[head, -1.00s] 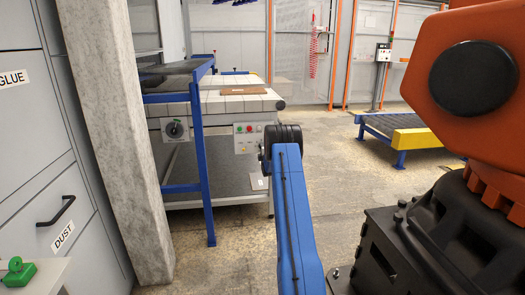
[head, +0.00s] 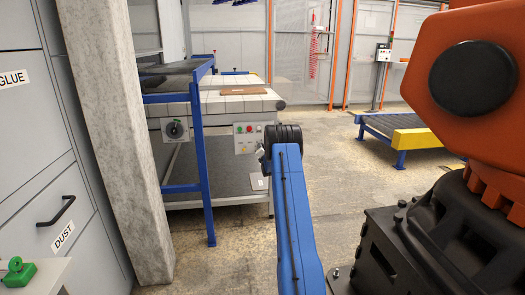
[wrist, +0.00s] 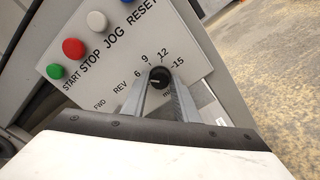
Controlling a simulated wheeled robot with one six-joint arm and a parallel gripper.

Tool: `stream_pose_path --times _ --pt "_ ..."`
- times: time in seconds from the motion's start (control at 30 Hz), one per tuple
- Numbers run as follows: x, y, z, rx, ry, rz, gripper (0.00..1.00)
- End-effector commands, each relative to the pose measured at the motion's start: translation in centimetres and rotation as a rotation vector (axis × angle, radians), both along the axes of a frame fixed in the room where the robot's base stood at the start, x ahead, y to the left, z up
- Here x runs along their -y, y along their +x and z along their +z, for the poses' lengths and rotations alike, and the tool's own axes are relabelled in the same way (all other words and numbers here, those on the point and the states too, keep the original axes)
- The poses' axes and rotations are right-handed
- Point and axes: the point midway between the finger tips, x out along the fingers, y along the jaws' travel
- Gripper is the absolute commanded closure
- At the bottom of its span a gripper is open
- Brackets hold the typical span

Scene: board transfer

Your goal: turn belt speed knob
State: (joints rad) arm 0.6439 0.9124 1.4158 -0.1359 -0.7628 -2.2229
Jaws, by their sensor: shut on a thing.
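The belt speed knob (wrist: 159,77) is a small round black knob with a pale pointer line. It sits on the white control panel (wrist: 110,62), ringed by marks 6, 9, 12 and 15. My gripper (wrist: 160,84) is shut on the knob, one grey finger on each side. In the head view the panel (head: 247,138) is on the front of the conveyor bench, and my blue arm reaches toward it.
Green, red, white and blue buttons sit on the panel, the red one (wrist: 73,48) up and left of the knob. A blue post (head: 203,150) and a concrete pillar (head: 115,130) stand left of my arm.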

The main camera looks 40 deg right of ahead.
Motion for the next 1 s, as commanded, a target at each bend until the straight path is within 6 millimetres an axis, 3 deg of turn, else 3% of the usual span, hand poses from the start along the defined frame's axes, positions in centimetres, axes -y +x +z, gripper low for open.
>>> stream_pose_path --times 0.57,0.6,0.67,1.0 --pt "-0.16 0.06 -0.26 -0.022 -0.028 0.002 0.95" --pt "-0.16 0.05 -0.28 -0.022 -0.028 0.002 0.71" --pt "-0.14 0.05 -0.26 -0.022 -0.028 0.002 0.56" --pt "-0.12 -0.09 -0.1 -0.02 -0.029 0.001 0.55"
